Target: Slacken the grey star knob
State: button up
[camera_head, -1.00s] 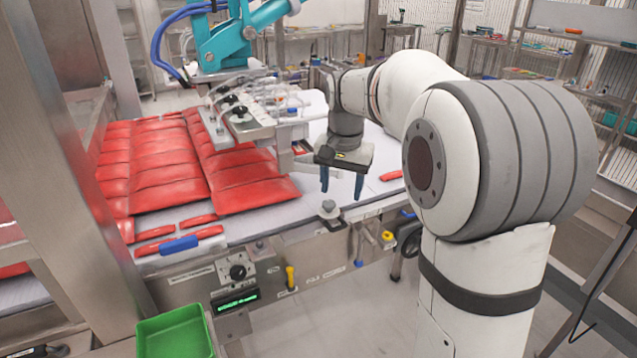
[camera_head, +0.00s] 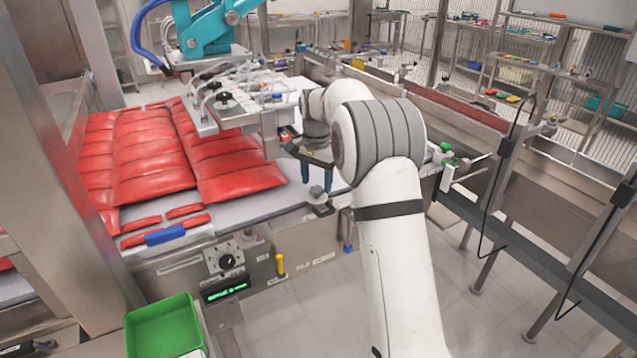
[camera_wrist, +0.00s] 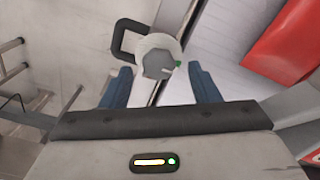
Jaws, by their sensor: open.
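The grey star knob (camera_head: 317,192) stands at the front edge of the machine's table. In the wrist view its round grey top (camera_wrist: 157,63) shows a small green mark, above a paler round part. My gripper (camera_head: 317,181) is open, with its two blue fingers pointing down just above the knob. In the wrist view the open fingers (camera_wrist: 160,72) lie on either side of the knob, with gaps on both sides. I cannot tell how far down the fingertips reach, and I see no clear contact.
Red packs (camera_head: 150,160) cover the table's left. A teal picker arm (camera_head: 210,32) with a suction head hangs over them. A control panel with a black dial (camera_head: 226,261), a yellow-handled part (camera_head: 280,264) and a green bin (camera_head: 163,327) are at the front left. A rail structure stands right.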

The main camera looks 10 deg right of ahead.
jog(key=shift+f, duration=0.6)
jog(key=c, duration=0.9)
jog(key=shift+d, duration=0.1)
jog(key=shift+c, duration=0.3)
jog(key=shift+r, duration=0.1)
